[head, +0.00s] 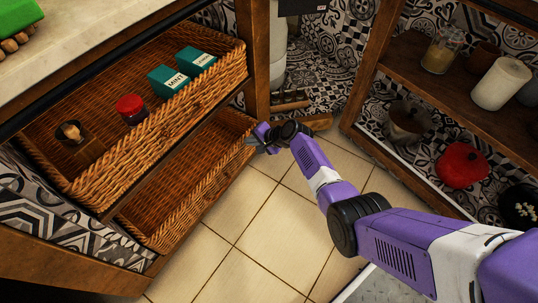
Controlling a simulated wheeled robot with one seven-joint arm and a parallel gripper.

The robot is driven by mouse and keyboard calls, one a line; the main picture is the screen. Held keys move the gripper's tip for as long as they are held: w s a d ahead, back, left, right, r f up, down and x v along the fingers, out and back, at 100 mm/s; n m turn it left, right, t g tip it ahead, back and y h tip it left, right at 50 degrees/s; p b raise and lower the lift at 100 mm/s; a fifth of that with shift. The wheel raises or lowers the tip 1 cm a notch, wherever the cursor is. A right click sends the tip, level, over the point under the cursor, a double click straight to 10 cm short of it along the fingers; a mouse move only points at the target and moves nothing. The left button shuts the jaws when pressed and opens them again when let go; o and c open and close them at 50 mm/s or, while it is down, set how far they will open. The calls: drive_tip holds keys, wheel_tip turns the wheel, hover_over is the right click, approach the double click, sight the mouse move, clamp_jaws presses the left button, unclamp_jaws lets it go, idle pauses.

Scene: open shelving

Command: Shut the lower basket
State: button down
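The lower basket (203,194) is a woven wicker drawer low in the wooden shelf unit at left. Its front wall and part of its inside show, so it stands at least partly out; the part I can see looks empty. The upper basket hides its back. My gripper (252,142) is at the right end of the lower basket, close to its front rim. I cannot tell whether it touches the basket. The fingers are small and partly hidden, so their opening is unclear.
The upper wicker basket (185,98) holds green boxes (169,80), a red-lidded jar (131,108) and a brush (70,131). Open shelves at right hold a red pot (462,165) and jars. The tiled floor (240,235) in front is clear.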

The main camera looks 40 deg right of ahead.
drive_tip(key=w, duration=0.1)
drive_tip(key=w+a+b, duration=0.1)
drive_tip(key=w, duration=0.1)
drive_tip(key=shift+w+f, duration=0.15)
drive_tip(key=shift+w+a+r, duration=0.1)
drive_tip(key=shift+w+r, duration=0.15)
